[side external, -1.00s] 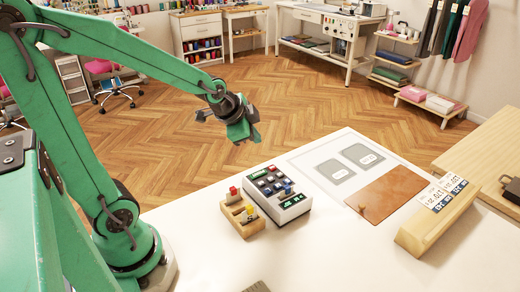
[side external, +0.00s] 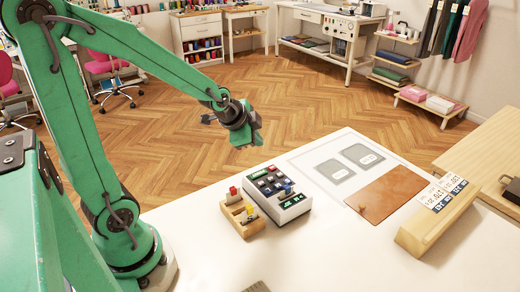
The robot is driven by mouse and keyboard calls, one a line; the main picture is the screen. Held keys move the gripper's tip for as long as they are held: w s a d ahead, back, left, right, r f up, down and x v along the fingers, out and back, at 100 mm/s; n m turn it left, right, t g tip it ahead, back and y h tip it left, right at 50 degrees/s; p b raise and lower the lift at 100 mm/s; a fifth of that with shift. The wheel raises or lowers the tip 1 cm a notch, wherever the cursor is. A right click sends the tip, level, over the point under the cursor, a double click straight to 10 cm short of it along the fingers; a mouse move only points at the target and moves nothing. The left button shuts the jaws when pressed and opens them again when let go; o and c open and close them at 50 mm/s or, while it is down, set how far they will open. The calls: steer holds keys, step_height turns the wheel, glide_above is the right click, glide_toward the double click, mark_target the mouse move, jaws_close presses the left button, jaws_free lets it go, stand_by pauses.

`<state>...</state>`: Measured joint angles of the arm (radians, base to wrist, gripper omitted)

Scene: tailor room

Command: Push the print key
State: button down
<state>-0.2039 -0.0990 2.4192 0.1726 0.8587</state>
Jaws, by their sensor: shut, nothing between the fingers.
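A small white device with a green label and several keys (side external: 279,194) sits near the far left part of the white table. Its keys are dark, with red, white and blue ones among them. Which key is the print key is too small to tell. My gripper (side external: 248,142) is shut and empty. It hangs in the air above and behind the device, just past the table's far edge in the picture, and touches nothing.
To the right are a white mat with two grey shapes (side external: 332,180), a brown leather sheet (side external: 386,192) and a wooden stand with printed cards (side external: 437,218).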

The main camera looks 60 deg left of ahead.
glide_toward(262, 171)
steer(key=shift+w+r+x, duration=0.1)
steer(key=shift+w+x, duration=0.05)
steer(key=shift+x, duration=1.1)
steer(key=shift+w+r+x, duration=0.15)
steer(key=shift+x, duration=1.15)
steer(key=shift+f, duration=0.85)
stand_by(1.2)
steer(key=shift+r, duration=0.85)
stand_by(0.4)
steer(key=shift+r, duration=2.55)
